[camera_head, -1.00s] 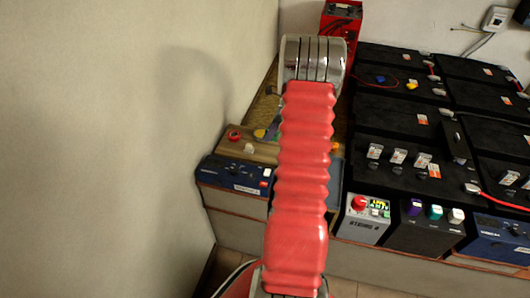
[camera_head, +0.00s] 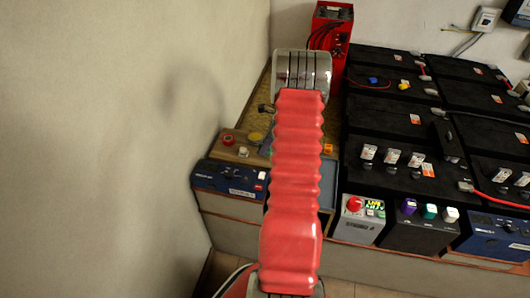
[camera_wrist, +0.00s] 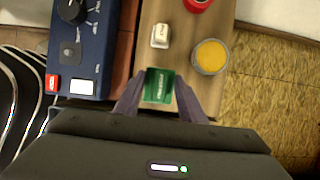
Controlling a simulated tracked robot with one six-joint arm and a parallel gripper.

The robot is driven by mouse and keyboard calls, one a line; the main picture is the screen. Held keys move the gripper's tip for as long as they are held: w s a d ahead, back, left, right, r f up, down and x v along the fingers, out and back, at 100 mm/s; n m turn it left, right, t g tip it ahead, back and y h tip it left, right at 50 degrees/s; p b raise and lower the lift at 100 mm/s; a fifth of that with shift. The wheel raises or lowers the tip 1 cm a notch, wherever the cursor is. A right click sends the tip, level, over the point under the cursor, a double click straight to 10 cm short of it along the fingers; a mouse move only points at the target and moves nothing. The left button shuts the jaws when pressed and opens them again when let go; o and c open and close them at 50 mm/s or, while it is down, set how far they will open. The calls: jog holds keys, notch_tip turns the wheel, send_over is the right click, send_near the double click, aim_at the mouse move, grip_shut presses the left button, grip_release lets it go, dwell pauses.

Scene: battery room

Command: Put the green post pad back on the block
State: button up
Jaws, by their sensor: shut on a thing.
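The green post pad (camera_wrist: 159,86), a small green piece with pale lettering, shows between my gripper's purple-grey fingers in the wrist view. My gripper (camera_wrist: 160,88) is shut on it, one finger on each side. Pad and fingers show over the near part of the wooden block (camera_wrist: 185,25); I cannot tell whether the pad touches the wood. A red cap (camera_wrist: 198,3), a white piece (camera_wrist: 160,36) and a round yellow cap (camera_wrist: 210,57) are on the block, beyond the pad. In the head view the wooden block (camera_head: 226,152) is partly visible; my red-sleeved arm hides most of my gripper.
A blue device (camera_wrist: 82,45) with a black knob stands left of the block. Black batteries (camera_head: 385,120) fill the right side. A red box (camera_head: 330,40) stands behind my arm. A wall (camera_head: 110,120) rises at left. Straw-coloured board (camera_wrist: 275,85) lies bare right of the block.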

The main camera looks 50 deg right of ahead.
jog(key=shift+f, duration=1.85)
jog(key=o, duration=1)
jog(key=shift+s, duration=0.1)
jog(key=v, duration=1.2)
